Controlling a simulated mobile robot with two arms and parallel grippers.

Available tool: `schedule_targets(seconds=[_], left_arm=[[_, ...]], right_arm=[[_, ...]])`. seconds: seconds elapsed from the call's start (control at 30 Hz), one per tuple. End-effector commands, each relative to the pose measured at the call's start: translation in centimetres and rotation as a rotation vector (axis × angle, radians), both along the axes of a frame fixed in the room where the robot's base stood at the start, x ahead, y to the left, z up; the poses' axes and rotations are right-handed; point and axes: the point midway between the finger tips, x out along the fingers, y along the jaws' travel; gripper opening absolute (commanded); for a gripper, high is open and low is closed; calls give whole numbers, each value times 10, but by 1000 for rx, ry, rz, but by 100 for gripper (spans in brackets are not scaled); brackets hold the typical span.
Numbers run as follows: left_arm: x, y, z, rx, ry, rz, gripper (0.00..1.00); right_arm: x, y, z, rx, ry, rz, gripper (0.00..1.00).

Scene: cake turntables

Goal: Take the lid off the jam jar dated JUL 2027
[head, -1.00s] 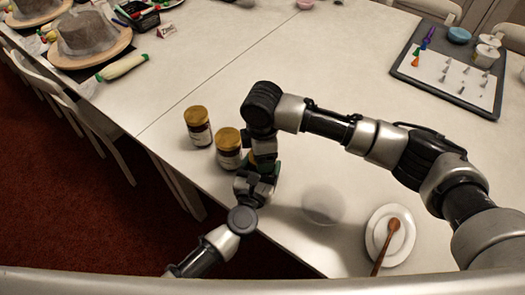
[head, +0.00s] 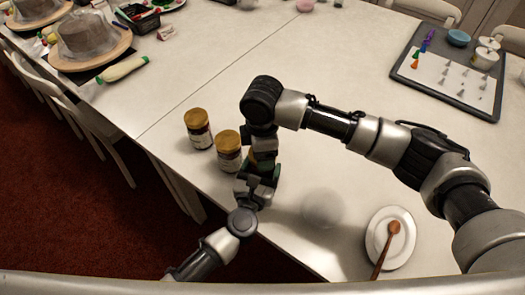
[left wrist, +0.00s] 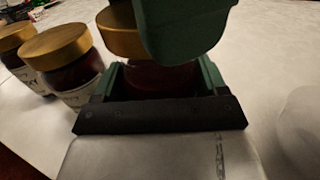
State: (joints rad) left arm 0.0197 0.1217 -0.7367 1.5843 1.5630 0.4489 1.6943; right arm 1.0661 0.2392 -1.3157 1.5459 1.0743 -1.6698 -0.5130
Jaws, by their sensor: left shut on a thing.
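Three jam jars with gold lids stand near the table's front edge: a left jar (head: 199,130), a middle jar (head: 228,152) and a third jar (left wrist: 160,78). My left gripper (head: 260,184) is shut around the body of the third jar, whose gold lid (left wrist: 120,30) shows partly in the left wrist view. My right gripper (head: 263,158) is at this jar's lid from above; its green finger (left wrist: 182,28) covers part of the lid. Whether its fingers are closed is hidden. The label dates are too small or blurred to read.
A white plate (head: 377,256) with a wooden spoon (head: 388,240) lies right of my grippers. A clear round object (head: 322,207) stands between. A grey tray (head: 408,75) with piping tips is at the back right. The middle of the table is clear.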

Motion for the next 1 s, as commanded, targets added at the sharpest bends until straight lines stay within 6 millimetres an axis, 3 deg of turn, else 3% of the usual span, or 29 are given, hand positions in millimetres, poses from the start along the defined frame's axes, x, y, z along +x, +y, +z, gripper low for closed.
schedule_targets(seconds=[0.43, 0.77, 1.0], left_arm=[[0, 0, -1, 2, 2, 0, 6], [0, 0, -1, 2, 2, 0, 6], [0, 0, -1, 2, 2, 0, 6]], right_arm=[[0, 0, 4, 1, -1, 0, 43], [0, 1, 40, 2, -2, 0, 43], [0, 0, 43, 1, 0, 0, 43]])
